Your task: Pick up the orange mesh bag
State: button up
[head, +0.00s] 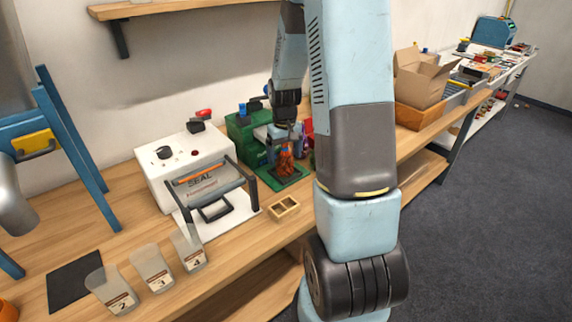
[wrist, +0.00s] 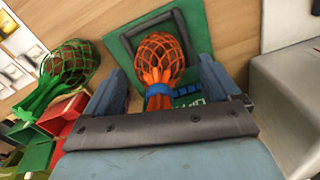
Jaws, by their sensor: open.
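The orange mesh bag (wrist: 162,58) is filled with brown chestnuts and has a blue band around its neck. In the wrist view it lies over a dark square frame on a green base (wrist: 122,42). My gripper (wrist: 158,88) is open, with one finger on each side of the bag's neck. I cannot tell whether the fingers touch it. In the head view the bag (head: 286,158) shows below my gripper (head: 283,122), in front of the green machine (head: 240,130). My arm hides part of that area.
A green mesh bag (wrist: 70,62) lies to the left in the wrist view, near red and green bins (wrist: 62,115). The white sealer (head: 185,160) stands left of the green machine. A small wooden tray (head: 283,208) sits near the bench edge. Labelled cups (head: 152,268) stand at front left.

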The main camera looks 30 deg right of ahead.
jog(key=c, duration=1.2)
jog(key=shift+r, duration=0.15)
